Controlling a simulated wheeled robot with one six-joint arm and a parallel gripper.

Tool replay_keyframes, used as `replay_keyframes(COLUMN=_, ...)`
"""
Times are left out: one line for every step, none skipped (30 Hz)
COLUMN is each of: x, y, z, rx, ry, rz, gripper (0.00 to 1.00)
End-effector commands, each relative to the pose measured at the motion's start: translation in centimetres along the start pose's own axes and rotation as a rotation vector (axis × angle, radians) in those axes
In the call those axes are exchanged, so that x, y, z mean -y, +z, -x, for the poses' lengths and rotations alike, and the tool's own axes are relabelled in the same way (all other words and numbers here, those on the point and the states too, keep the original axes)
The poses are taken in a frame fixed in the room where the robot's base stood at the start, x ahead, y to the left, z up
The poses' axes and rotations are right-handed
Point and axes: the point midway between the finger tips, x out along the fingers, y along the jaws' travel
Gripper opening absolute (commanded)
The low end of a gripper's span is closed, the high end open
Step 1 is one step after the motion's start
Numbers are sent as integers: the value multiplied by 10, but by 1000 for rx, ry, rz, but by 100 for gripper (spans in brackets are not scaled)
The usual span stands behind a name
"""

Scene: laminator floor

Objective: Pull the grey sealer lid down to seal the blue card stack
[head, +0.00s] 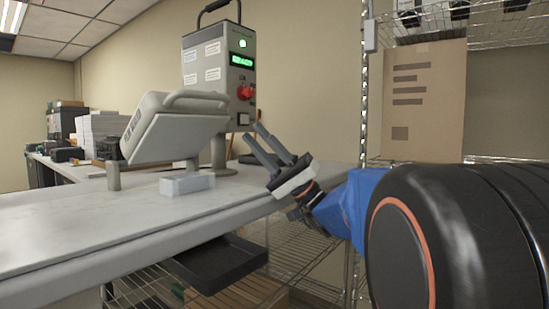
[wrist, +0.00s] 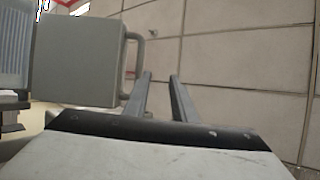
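The grey sealer lid (head: 172,127) is raised and tilted over the white bench in the head view. Its tubular handle (head: 196,99) runs along its upper edge. The lid also shows at the left in the wrist view (wrist: 78,60), with its handle (wrist: 134,55) at its right side. A pale bluish block, seemingly the card stack (head: 187,184), lies on the bench below the lid. My gripper (head: 268,140) is to the right of the lid, apart from the handle, pointing up and left. Its two fingers are apart with nothing between them, also in the wrist view (wrist: 162,80).
A grey control box (head: 213,75) with a green display and red knob stands behind the lid. A black tray (head: 214,262) sits under the bench (head: 60,225). A wire rack with a cardboard box (head: 424,100) stands at the right. Stacked paper (head: 100,130) lies at the back left.

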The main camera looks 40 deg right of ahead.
Motion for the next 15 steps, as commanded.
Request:
replay_keyframes(x=-1, y=0, z=4, rx=-1, ry=2, rz=-1, gripper=24)
replay_keyframes(x=-1, y=0, z=5, rx=-1, ry=2, rz=-2, gripper=24)
replay_keyframes(x=-1, y=0, z=8, rx=-1, ry=2, rz=-3, gripper=24)
replay_keyframes(x=-1, y=0, z=9, rx=-1, ry=2, rz=-3, gripper=24)
replay_keyframes(x=-1, y=0, z=11, rx=-1, ry=3, rz=-4, gripper=24)
replay_keyframes(x=-1, y=0, z=13, rx=-2, ry=3, rz=-4, gripper=24)
replay_keyframes(x=-1, y=0, z=15, rx=-2, ry=4, rz=-4, gripper=24)
replay_keyframes(x=-1, y=0, z=17, rx=-2, ry=4, rz=-4, gripper=24)
replay_keyframes(x=-1, y=0, z=19, rx=-2, ry=4, rz=-4, gripper=24)
replay_keyframes(x=-1, y=0, z=21, rx=-2, ry=3, rz=-4, gripper=24)
replay_keyframes(x=0, y=1, z=22, rx=-2, ry=3, rz=-4, gripper=24)
replay_keyframes(x=0, y=1, z=24, rx=-2, ry=3, rz=-5, gripper=24)
replay_keyframes(x=0, y=1, z=26, rx=-2, ry=3, rz=-5, gripper=24)
replay_keyframes(x=0, y=1, z=28, rx=-3, ry=4, rz=-5, gripper=24)
replay_keyframes(x=0, y=1, z=30, rx=-3, ry=4, rz=-5, gripper=24)
